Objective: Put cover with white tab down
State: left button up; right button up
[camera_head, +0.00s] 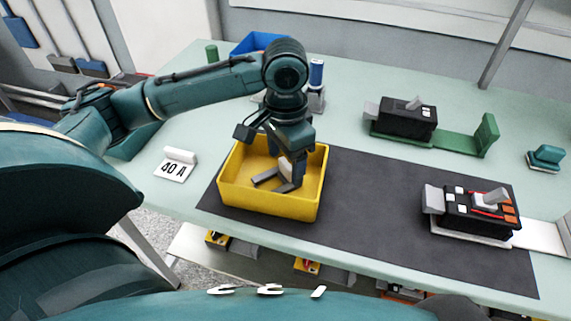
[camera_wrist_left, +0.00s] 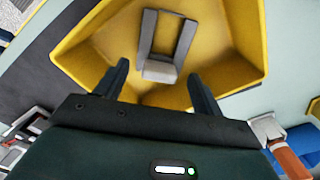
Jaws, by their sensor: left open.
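The cover (camera_head: 266,177), a dark grey U-shaped piece with a pale tab, is in the yellow bin (camera_head: 262,206) and appears to lie on its floor. In the left wrist view the cover (camera_wrist_left: 147,34) has its two legs pointing away, and its pale tab (camera_wrist_left: 159,70) shows between my fingers. My left gripper (camera_head: 288,162) reaches down into the bin from above. Its fingers are open, one on each side of the tab in the left wrist view, with visible gaps. In the head view the gripper partly hides the cover. My right gripper is not in view.
The bin stands on a dark mat (camera_head: 375,205). A black breaker with orange parts (camera_head: 480,210) is at the right, another (camera_head: 405,118) on a green holder behind. A "40 A" card (camera_head: 174,171) is left of the bin. A blue bin (camera_head: 258,42) stands behind. The mat's middle is clear.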

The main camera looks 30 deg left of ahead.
aim_at(286, 164)
pick_arm(q)
notch_tip(286, 164, up, 8)
jog(key=shift+r+p, duration=0.25)
jog(key=shift+p, duration=0.4)
jog(key=shift+r, duration=0.5)
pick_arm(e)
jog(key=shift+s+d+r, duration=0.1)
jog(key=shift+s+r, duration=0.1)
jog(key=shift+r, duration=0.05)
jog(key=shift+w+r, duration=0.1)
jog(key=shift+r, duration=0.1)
